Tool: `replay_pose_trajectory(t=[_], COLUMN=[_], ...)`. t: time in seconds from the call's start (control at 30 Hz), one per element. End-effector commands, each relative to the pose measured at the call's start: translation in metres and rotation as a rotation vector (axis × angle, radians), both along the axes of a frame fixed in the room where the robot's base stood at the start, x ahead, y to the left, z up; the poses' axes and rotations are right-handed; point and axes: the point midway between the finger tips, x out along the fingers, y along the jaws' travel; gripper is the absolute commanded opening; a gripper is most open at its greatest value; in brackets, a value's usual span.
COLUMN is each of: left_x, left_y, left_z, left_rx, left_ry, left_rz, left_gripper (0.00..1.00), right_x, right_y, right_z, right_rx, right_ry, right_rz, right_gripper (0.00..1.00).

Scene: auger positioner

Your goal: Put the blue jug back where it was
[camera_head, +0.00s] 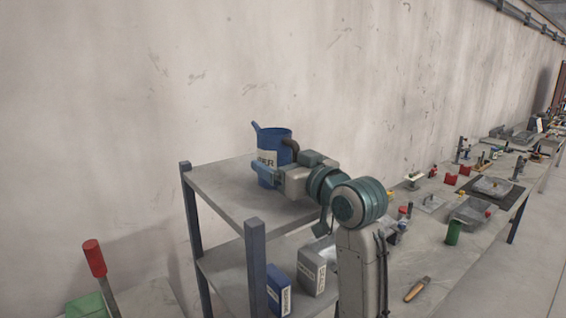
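The blue jug (272,137) stands upright at the top board of the grey shelf rack (225,190), with a spout at its upper left and a pale label on its side. My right gripper (264,174) is at the jug's lower part. A blue finger of it crosses in front of the jug. The other finger is hidden, so I cannot tell whether it is closed on the jug. The gripper also covers the jug's base, so I cannot tell whether the jug touches the board. My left gripper is not in view.
The left part of the top board is bare. Blue (279,291) and grey (311,271) boxes stand on the lower board. A long bench (440,260) with a green cylinder (453,232) and many small items runs right. A red-handled lever (94,258) rises at lower left. The wall is close behind.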

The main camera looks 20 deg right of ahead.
Motion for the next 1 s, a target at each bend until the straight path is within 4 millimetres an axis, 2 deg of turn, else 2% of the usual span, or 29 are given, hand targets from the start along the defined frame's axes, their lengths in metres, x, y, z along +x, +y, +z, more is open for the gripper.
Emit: replay_pose_trajectory(t=[0.3, 0.37, 0.47, 0.7, 0.87, 1.0], left_x=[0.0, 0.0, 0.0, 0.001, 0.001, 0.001], left_y=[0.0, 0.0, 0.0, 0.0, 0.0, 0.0], left_z=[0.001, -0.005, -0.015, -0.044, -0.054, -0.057], left_rx=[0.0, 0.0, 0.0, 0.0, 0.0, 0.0], left_ry=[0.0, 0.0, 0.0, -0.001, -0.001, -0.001], left_rz=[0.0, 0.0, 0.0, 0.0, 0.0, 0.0], left_gripper=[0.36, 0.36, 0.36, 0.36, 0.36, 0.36], right_x=[0.0, -0.005, -0.019, -0.069, -0.094, -0.106], right_y=[0.0, -0.002, -0.008, -0.026, -0.034, -0.039], right_z=[0.004, 0.001, -0.002, -0.005, -0.004, -0.003], right_rx=[0.0, 0.0, -0.003, -0.006, -0.005, -0.002], right_ry=[-0.001, -0.003, -0.006, -0.007, -0.004, -0.003], right_rz=[0.0, -0.001, -0.002, -0.004, -0.003, -0.002], right_gripper=[0.85, 0.85, 0.85, 0.85, 0.85, 0.85])
